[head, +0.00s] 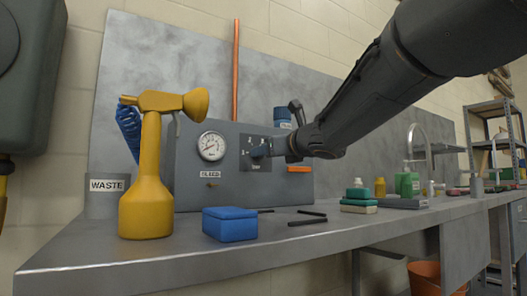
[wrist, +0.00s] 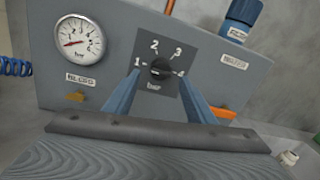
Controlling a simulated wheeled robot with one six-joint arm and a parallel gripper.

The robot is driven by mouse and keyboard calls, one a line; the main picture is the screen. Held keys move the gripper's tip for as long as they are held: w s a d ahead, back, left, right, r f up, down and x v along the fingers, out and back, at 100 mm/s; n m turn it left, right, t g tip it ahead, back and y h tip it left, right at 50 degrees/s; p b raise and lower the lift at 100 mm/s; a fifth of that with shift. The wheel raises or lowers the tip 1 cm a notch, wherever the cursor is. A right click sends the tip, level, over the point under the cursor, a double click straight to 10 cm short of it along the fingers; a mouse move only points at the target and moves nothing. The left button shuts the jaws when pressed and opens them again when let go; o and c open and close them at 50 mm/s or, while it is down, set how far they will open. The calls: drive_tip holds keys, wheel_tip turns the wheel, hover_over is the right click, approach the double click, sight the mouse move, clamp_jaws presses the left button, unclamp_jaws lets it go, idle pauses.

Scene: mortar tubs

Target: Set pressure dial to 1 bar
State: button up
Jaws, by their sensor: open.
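The pressure dial (wrist: 159,68) is a dark round knob on a dark plate marked 1, 2, 3, 4 and "bar", on the front of a grey panel box. Its pointer is too small to read surely. My gripper (wrist: 160,80) is open, with a blue finger on either side of the dial in the picture. I cannot tell whether the fingers touch it. In the head view my gripper (head: 263,150) is at the dial plate (head: 249,146) and hides much of it. A round white gauge (wrist: 79,39) with a red needle sits left of the dial; it also shows in the head view (head: 212,146).
A label and a small brass part (wrist: 75,97) are below the gauge. A blue cap (wrist: 240,20) is above right, an orange bar (wrist: 225,113) lower right.

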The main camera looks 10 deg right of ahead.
drive_tip(key=shift+p+v, duration=0.3)
drive_tip(key=shift+v, duration=1.45)
